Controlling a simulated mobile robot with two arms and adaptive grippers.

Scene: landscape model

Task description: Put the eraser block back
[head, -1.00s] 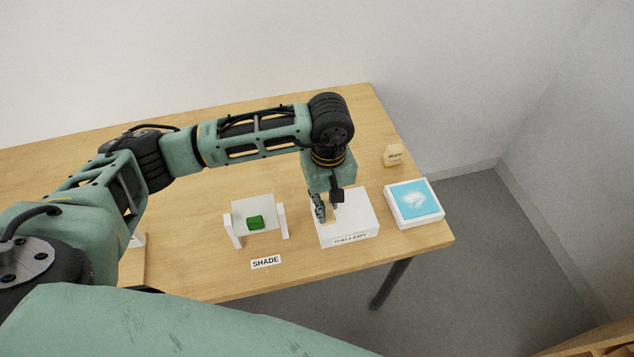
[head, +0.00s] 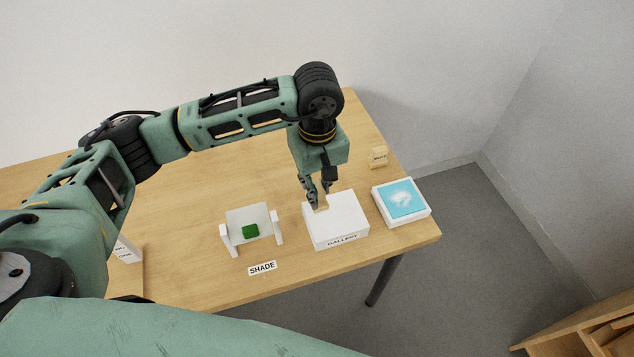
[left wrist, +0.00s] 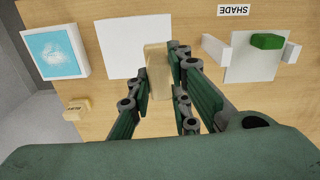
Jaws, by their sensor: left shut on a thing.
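My left gripper (head: 318,197) points down over the back left part of the white GALLERY box (head: 343,231). It is shut on a pale tan block (head: 321,206), probably the eraser block; no marking is readable on it. In the left wrist view the tan block (left wrist: 157,68) sits between the fingers, with the white box top (left wrist: 120,47) beyond it. The block looks just above the box top; whether it touches is hard to tell. My right gripper is in neither view.
A white stand (head: 248,221) holds a green block (head: 250,231), with a SHADE label (head: 262,268) in front. A white-framed blue tile (head: 402,201) lies right of the box. A small labelled tan block (head: 379,157) stands behind it. The wooden table (head: 190,230) is otherwise largely clear nearby.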

